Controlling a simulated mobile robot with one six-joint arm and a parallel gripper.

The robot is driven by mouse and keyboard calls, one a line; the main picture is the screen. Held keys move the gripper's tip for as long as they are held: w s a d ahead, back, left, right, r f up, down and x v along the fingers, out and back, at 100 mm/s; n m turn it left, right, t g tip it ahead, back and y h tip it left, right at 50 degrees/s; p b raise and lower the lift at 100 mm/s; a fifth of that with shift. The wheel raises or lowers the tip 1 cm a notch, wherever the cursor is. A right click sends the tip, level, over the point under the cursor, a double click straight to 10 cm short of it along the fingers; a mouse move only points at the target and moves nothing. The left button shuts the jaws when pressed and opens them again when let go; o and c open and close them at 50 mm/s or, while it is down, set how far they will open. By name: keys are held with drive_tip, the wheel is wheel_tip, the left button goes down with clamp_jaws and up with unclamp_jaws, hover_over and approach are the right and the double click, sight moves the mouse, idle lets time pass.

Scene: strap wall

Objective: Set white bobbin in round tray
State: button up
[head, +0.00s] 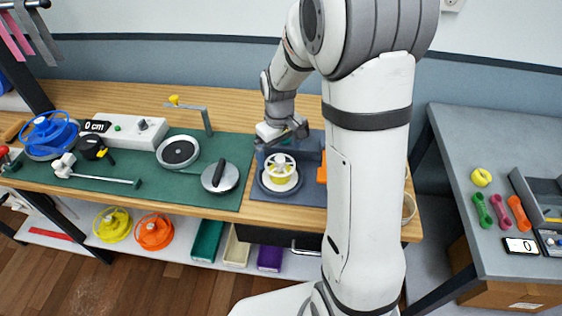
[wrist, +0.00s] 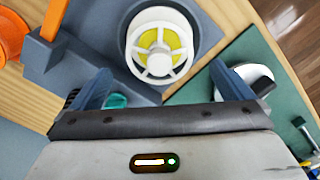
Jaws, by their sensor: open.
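The white bobbin (head: 281,164), with a spoked top and a yellow core, stands upright on a blue-grey fixture at the bench's right end. It also shows in the wrist view (wrist: 157,52). A dark round tray-like ring (head: 264,185) surrounds its base; I cannot tell whether the bobbin is seated in it. My gripper (head: 283,131) is above and behind the bobbin in the head view. In the wrist view my gripper (wrist: 163,88) is open and empty, its fingers apart, with the bobbin beyond the gap between them. Part of the fixture is hidden by my arm.
An orange upright piece (wrist: 56,20) stands on the fixture beside the bobbin. A white disc with a black handle (head: 220,176) lies left on the green mat (head: 140,198). A blue spool (head: 50,132) is far left. Yellow (head: 113,224) and orange (head: 154,232) spools sit on the lower shelf.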

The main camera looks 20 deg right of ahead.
wheel_tip(320, 180, up, 4)
drive_tip(key=shift+r, duration=0.25)
drive_tip(key=shift+s+r, duration=0.15)
drive_tip(key=shift+r, duration=0.55)
drive_tip(key=s+r+m+t, duration=0.1)
drive_tip(key=s+r, duration=0.3)
drive_tip(key=s, duration=0.5)
drive_tip(key=s+r+m+t, duration=0.2)
drive_tip(key=s+r+m, duration=0.1)
drive_tip(key=s, duration=0.7)
drive_tip(key=shift+d+r+m, duration=0.3)
drive_tip(key=shift+r, duration=0.05)
drive_tip(key=shift+w, duration=0.1)
drive_tip(key=shift+c, duration=0.3)
